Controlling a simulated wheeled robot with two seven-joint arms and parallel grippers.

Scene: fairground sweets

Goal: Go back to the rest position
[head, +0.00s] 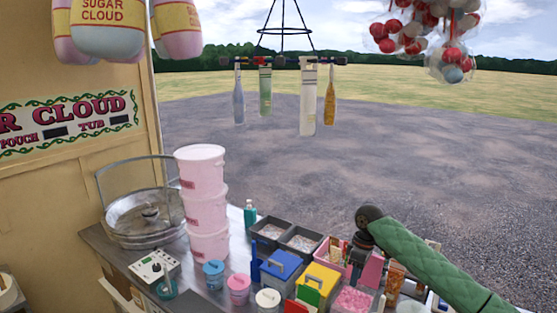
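My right arm, in a green quilted sleeve, comes in from the lower right over the counter. Its dark wrist bends down at the sleeve's end. My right gripper (357,262) hangs below it, above or beside the pink tray (326,250). It is small and dark, and I cannot tell whether its fingers are open or shut or hold anything. My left gripper and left arm are not in view.
The metal counter (203,281) holds a tall stack of pink tubs (203,205), a candy floss pan (140,215), grey bins (270,232), a blue box (281,270), a yellow box (318,281) and small lidded pots (238,288). Bottles (329,102) hang from a rack above.

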